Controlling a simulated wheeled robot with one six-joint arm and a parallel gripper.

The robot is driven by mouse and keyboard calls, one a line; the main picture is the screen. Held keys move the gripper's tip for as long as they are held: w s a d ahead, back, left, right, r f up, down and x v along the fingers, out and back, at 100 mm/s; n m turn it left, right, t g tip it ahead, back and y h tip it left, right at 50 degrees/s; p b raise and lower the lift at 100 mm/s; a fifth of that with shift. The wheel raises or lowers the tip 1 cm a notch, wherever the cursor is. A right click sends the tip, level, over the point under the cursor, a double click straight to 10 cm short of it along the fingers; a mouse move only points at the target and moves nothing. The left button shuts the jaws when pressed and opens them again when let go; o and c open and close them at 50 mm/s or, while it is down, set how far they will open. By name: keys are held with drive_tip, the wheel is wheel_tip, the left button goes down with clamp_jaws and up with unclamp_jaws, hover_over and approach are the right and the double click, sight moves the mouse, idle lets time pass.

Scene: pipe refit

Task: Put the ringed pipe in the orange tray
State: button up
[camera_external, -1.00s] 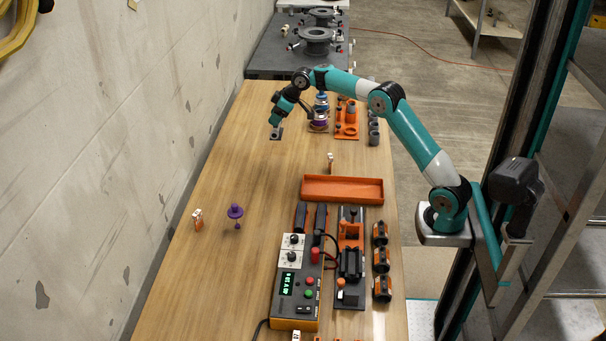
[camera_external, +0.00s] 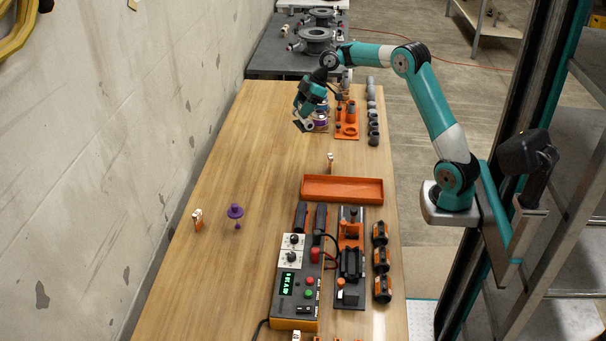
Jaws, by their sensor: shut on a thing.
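My gripper (camera_external: 302,123) is in the air over the far part of the wooden table, in front of the purple and blue parts. It is shut on a small grey pipe piece (camera_external: 309,126). The piece is too small to tell whether it bears a ring. The orange tray (camera_external: 342,191) lies on the table nearer the camera, to the right of and below my gripper in the picture. Its visible inside looks empty.
An orange rack (camera_external: 346,131) and a row of grey pipe pieces (camera_external: 373,115) stand at the far right. A small white-and-orange piece (camera_external: 330,160) stands behind the tray. A control box (camera_external: 296,290) is in front.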

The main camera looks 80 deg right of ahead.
drive_tip(key=s+a+r+n+g+y+p, duration=0.1)
drive_tip(key=s+a+n+g+y+p, duration=0.2)
drive_tip(key=s+a+n+p, duration=0.7)
drive_tip(key=m+b, duration=0.3)
drive_tip(key=b, duration=0.2)
hover_over(342, 192)
wheel_tip(342, 192, down, 15)
drive_tip(key=shift+s+d+f, duration=0.1)
drive_tip(key=shift+f, duration=2.15)
drive_tip(key=shift+f, duration=0.2)
drive_tip(key=o, duration=1)
drive_tip(key=shift+r, duration=0.1)
drive_tip(key=shift+c, duration=0.2)
drive_tip(key=shift+r, duration=0.1)
